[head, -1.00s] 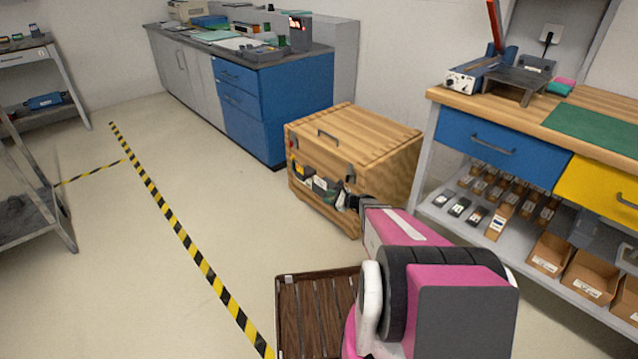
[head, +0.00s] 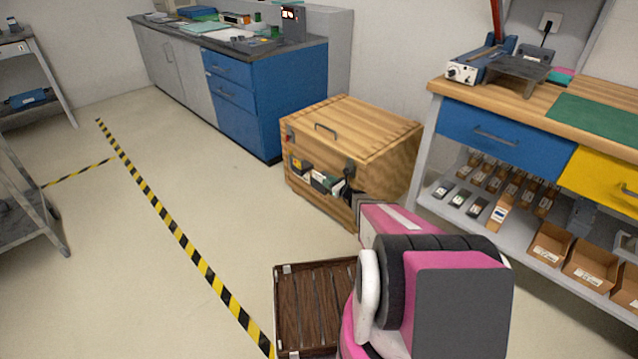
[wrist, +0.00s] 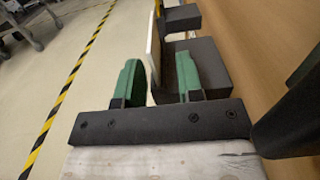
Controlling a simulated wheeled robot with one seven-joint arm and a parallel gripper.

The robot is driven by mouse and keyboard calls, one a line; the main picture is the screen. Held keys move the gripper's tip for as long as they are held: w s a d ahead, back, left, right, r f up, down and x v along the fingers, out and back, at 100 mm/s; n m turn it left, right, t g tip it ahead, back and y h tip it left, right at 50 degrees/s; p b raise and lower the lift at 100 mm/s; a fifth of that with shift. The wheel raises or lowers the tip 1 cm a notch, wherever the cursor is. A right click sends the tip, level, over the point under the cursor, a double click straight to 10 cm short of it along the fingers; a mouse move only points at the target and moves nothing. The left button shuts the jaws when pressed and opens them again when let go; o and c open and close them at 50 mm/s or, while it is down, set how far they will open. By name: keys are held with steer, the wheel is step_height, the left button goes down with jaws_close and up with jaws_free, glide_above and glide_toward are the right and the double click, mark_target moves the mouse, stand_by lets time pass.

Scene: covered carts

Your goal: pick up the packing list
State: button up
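The wooden crate (head: 375,135), with a lid handle and latches, stands on the floor past my arm. Its front carries dark holders (head: 298,167) with small items in them. My gripper (wrist: 158,82) is open at this front, its green fingertips apart. In the wrist view a thin whitish sheet or panel (wrist: 153,48) stands nearly edge-on between the fingertips, beside a dark grey box-shaped holder (wrist: 205,66). It may be the packing list; no print shows. I cannot tell whether either finger touches it. In the head view my arm and wrist partly hide this spot.
A brown slatted crate (head: 312,300) sits on the floor beside my arm. A workbench (head: 484,137) with drawers and a lower shelf of boxes stands close on the right. Blue and grey cabinets (head: 232,97) line the back.

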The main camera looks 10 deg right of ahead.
mark_target(321, 178)
steer(key=x, duration=0.5)
steer(key=shift+s+a+f, duration=0.2)
steer(key=shift+a, duration=0.1)
jaws_close()
steer(key=shift+r, duration=0.1)
